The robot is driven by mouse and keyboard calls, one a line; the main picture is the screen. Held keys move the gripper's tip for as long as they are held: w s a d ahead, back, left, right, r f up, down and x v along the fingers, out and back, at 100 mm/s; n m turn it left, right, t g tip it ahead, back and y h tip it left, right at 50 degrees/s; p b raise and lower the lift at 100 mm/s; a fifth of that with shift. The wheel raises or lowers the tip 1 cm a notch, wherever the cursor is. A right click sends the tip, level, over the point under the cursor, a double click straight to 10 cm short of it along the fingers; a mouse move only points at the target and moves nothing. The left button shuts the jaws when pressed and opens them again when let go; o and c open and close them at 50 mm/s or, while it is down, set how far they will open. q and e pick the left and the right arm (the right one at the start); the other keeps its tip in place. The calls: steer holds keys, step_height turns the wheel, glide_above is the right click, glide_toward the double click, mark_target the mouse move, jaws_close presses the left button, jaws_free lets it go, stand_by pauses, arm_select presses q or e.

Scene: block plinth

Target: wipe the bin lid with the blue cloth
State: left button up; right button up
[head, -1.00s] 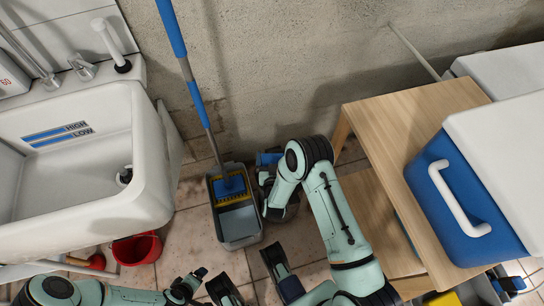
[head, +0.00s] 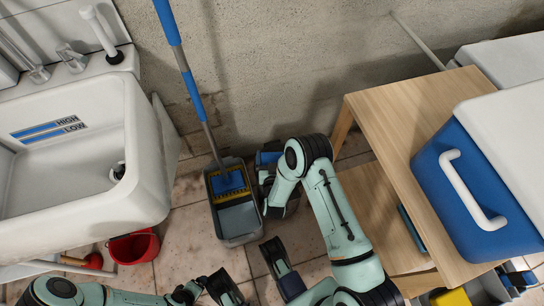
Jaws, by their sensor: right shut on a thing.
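My right arm rises from the bottom, bends at the elbow, and its forearm drops steeply to my right gripper (head: 280,210) beside the mop bucket. The fingers hardly show; the gripper is shut, apparently on the blue cloth. A small blue patch (head: 269,157) shows behind the forearm; I cannot tell whether it is cloth. I cannot make out a bin lid for certain.
A white sink (head: 80,165) stands left, with a red bucket (head: 134,247) below. A grey mop bucket (head: 236,222) with a blue-handled mop (head: 187,85) stands against the wall. A wooden table (head: 400,110) at right bears a blue cooler (head: 440,195) with a white lid. Tiled floor shows between.

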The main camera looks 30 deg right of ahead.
steer(key=shift+f+b, duration=0.75)
steer(key=shift+f, duration=0.35)
steer(key=shift+d+r, duration=0.1)
steer(key=shift+d, duration=0.05)
steer(key=shift+s+d+p, duration=0.2)
steer(key=shift+d, duration=0.5)
steer(key=shift+s+d+p, duration=0.15)
steer(key=shift+s+d, duration=0.05)
steer(key=shift+d, duration=0.45)
steer(key=shift+s+d+r+p, duration=0.1)
steer(key=shift+s+d, duration=0.05)
steer(key=shift+d, duration=0.65)
steer(key=shift+s+d+r+p, duration=0.1)
steer(key=shift+s+d+r, duration=0.1)
steer(key=shift+d, duration=0.55)
steer(key=shift+s+d+r+p, duration=0.1)
steer(key=shift+s+d, duration=0.05)
steer(key=shift+d, duration=0.65)
steer(key=shift+w+a+h, duration=0.15)
steer(key=shift+w+a, duration=0.05)
steer(key=shift+a, duration=0.6)
steer(key=shift+w+a+h, duration=0.15)
steer(key=shift+w+a, duration=0.05)
steer(key=shift+a, duration=0.55)
steer(key=shift+w+a, duration=0.25)
steer(key=shift+a, duration=0.55)
steer(key=shift+w+a, duration=0.25)
steer(key=shift+a, duration=0.5)
steer(key=shift+a+f, duration=0.1)
steer(key=shift+a, duration=0.55)
